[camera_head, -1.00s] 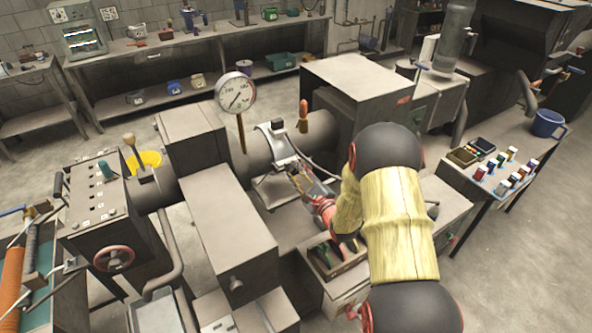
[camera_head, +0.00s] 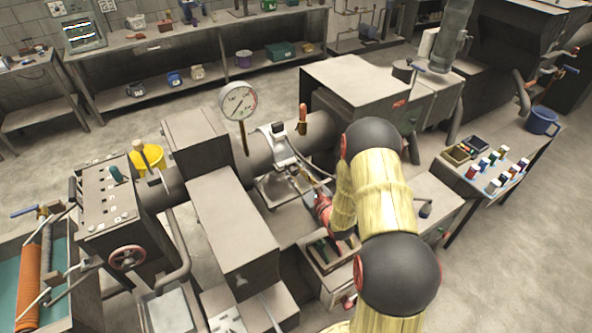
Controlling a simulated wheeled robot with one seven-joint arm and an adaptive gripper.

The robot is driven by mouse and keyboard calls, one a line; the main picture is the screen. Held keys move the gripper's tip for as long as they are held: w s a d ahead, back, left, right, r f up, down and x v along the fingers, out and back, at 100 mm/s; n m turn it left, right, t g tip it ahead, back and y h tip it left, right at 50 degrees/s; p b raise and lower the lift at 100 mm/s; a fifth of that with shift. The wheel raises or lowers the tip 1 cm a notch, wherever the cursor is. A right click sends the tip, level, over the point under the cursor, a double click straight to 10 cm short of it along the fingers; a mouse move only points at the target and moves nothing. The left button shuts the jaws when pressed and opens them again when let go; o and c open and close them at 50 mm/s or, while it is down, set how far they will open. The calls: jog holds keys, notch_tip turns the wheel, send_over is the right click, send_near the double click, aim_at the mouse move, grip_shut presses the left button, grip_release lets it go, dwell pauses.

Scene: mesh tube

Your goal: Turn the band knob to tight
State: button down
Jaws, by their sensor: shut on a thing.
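A pale metal band (camera_head: 282,158) with a dark block on top wraps around the horizontal grey tube (camera_head: 318,130) in the middle of the machine. My gripper (camera_head: 303,181) is at the front right side of this band, low beside the tube. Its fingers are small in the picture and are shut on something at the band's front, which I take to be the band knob. The knob itself is hidden by the fingers, so its setting cannot be read. My yellow-sleeved arm reaches in from the right.
A round dial gauge (camera_head: 239,101) stands up from the tube left of the band. An orange-handled lever (camera_head: 303,119) rises behind it. A red handwheel (camera_head: 127,257) is at the left. A side table (camera_head: 487,202) with small coloured items and a blue bucket (camera_head: 542,121) is at the right.

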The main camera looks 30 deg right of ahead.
jog(key=shift+f, duration=0.15)
dwell(0.3)
jog(key=c, duration=1.8)
grip_release()
jog(key=shift+c, duration=0.2)
jog(key=o, duration=0.4)
jog(key=s, duration=1.2)
jog(key=shift+d, duration=0.2)
